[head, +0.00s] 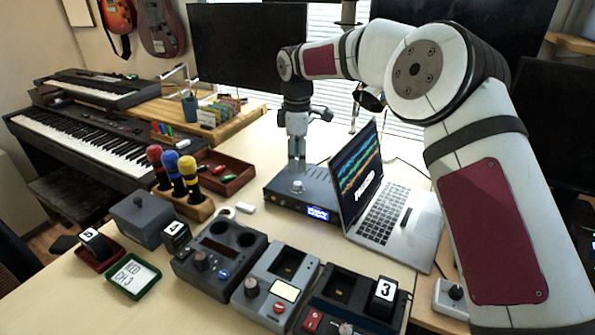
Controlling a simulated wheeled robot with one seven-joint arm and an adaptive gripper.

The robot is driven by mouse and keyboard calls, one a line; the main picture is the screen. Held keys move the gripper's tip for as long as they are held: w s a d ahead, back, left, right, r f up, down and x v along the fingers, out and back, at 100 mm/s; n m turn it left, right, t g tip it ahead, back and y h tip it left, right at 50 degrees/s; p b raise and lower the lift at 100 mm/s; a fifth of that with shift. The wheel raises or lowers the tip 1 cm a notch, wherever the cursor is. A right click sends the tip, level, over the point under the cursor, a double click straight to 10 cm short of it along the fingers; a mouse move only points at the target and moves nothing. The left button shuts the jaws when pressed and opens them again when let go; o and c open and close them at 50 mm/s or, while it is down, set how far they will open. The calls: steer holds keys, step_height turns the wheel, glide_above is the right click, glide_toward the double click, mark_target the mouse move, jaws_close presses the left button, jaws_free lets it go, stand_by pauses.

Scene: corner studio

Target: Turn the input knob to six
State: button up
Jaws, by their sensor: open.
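A dark flat box (274,195) with a lit blue display (318,213) stands on the desk, left of the laptop. A silver knob (298,187) shows on it; I take this for the input knob. Its pointer and any numbers are too small to read, and so is the display text. My gripper (297,163) points down, open, close above the knob. I cannot tell whether its fingertips touch or surround the knob.
An open laptop (395,215) stands close to the right of the box. Microphones in a wooden stand (200,207) and a brown tray (238,178) are to the left. Several knobbed devices, including a grey one (275,287), fill the front. A small white item (245,208) lies nearby.

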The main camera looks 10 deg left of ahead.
steer(key=shift+s+r, duration=0.15)
steer(key=shift+r, duration=1.75)
